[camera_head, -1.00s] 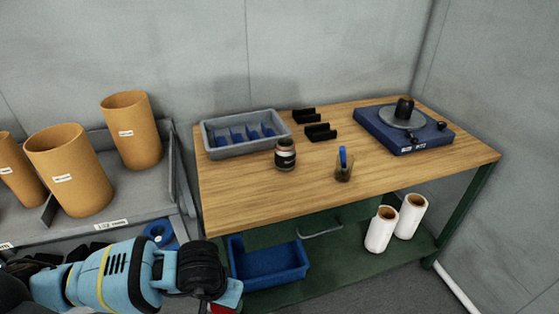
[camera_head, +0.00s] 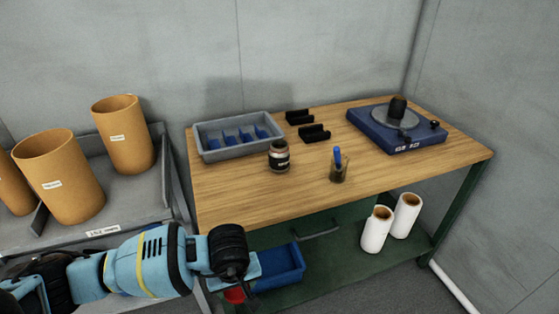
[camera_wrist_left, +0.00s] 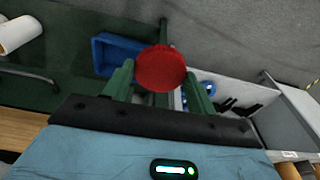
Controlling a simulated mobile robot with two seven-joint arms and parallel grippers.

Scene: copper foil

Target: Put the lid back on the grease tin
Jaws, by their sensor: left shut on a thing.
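The grease tin (camera_head: 279,157), a small jar with a dark label, stands upright on the wooden table, in front of the grey tray; its top looks uncovered. My left gripper (camera_head: 238,290) is low at the table's front left, below the table top's level in the picture and apart from the tin. It is shut on the round red lid (camera_head: 233,295), mostly hidden by the gripper in the head view. In the left wrist view the lid (camera_wrist_left: 160,68) shows between the green fingers of my left gripper (camera_wrist_left: 158,82). My right gripper is not in view.
The wooden table (camera_head: 235,195) has clear room around the tin. A glass with a blue-handled tool (camera_head: 338,168) stands right of it. A grey tray (camera_head: 238,151), black holders (camera_head: 314,133) and a blue device (camera_head: 400,140) sit behind. A blue bin (camera_head: 283,270) is below.

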